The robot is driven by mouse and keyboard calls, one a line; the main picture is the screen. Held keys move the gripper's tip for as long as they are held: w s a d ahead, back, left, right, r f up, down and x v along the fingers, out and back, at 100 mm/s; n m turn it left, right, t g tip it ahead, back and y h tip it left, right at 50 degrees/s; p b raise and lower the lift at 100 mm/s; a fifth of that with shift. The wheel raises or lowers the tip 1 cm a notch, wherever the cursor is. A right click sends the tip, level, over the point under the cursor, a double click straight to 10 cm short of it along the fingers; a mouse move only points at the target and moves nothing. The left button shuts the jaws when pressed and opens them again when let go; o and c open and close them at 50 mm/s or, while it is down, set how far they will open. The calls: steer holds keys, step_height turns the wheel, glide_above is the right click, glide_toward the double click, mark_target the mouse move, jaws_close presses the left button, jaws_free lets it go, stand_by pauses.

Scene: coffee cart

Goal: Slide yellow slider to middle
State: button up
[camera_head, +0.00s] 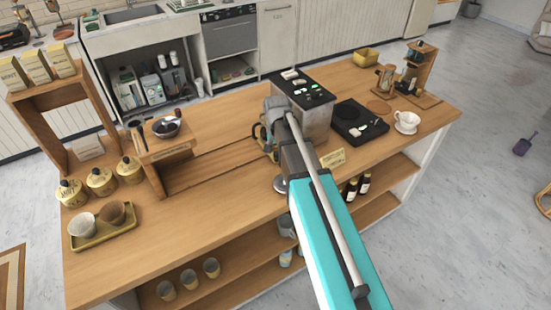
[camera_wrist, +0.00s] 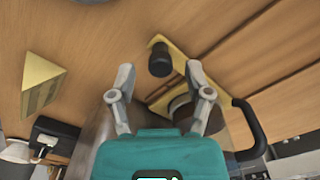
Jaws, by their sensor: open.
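In the wrist view a flat yellow piece (camera_wrist: 178,58) with a black upright knob (camera_wrist: 160,60) lies on the wooden counter, beside dark groove lines; it looks like the yellow slider. My gripper (camera_wrist: 158,72) is open, with its fingertips on either side of the knob in the picture. I cannot tell how far they are from it or whether they touch. In the head view my arm hides most of this spot. A long recessed track (camera_head: 205,168) runs left from there along the counter.
A metal box with a black top (camera_head: 303,92) stands close behind my gripper. A black handle (camera_wrist: 248,130) curves beside my right finger. A yellow card (camera_wrist: 42,84) stands to the left in the wrist view. A wooden stand with a grinder (camera_head: 166,128) is near the track's left end.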

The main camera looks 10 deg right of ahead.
steer(key=shift+f+b, duration=0.55)
steer(key=shift+f, duration=0.3)
jaws_close()
steer(key=shift+a, duration=0.25)
steer(key=shift+d, duration=0.2)
